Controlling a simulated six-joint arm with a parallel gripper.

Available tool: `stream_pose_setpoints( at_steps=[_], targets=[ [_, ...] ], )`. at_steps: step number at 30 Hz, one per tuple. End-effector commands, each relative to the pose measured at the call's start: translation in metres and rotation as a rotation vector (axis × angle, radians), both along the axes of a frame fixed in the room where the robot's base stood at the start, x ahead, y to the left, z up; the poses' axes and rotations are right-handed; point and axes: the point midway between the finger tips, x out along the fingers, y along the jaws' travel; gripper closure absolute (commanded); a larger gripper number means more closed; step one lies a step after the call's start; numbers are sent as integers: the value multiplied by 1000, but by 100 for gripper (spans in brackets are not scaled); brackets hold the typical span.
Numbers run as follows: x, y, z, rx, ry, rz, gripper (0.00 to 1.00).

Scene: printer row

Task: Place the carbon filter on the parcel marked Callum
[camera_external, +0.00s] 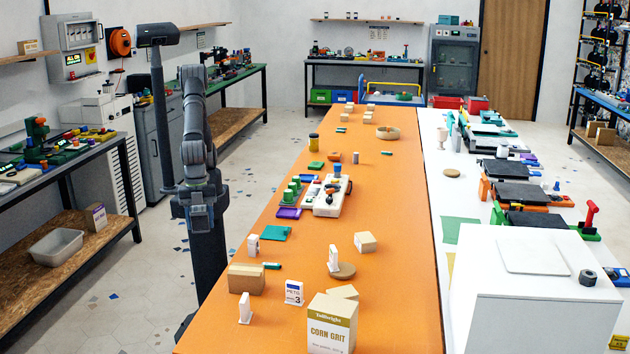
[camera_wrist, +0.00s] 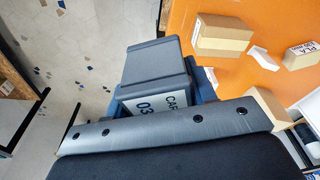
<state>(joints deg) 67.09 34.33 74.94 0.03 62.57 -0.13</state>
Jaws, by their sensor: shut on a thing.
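The carbon filter (camera_wrist: 157,72) is a dark grey box with a white label reading "CAR" and "03", partly cut off, in the wrist view. My gripper (camera_wrist: 160,92) is shut on it; the palm hides its near end. The filter is over the floor beside the orange table's edge. In the external view my arm is folded left of the table, and I cannot clearly separate filter from gripper there. No name Callum is readable on any.
Printers (camera_external: 505,170) line the white counter.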

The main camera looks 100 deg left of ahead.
Motion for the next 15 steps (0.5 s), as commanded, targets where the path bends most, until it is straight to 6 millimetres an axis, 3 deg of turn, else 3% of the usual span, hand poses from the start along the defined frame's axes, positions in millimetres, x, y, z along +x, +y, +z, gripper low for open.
stream_pose_setpoints(
  at_steps=[9, 15],
  targets=[
    [-3, 2, 2, -5, 0, -331, 78],
    [6, 3, -3, -8, 0, -401, 78]
  ],
)
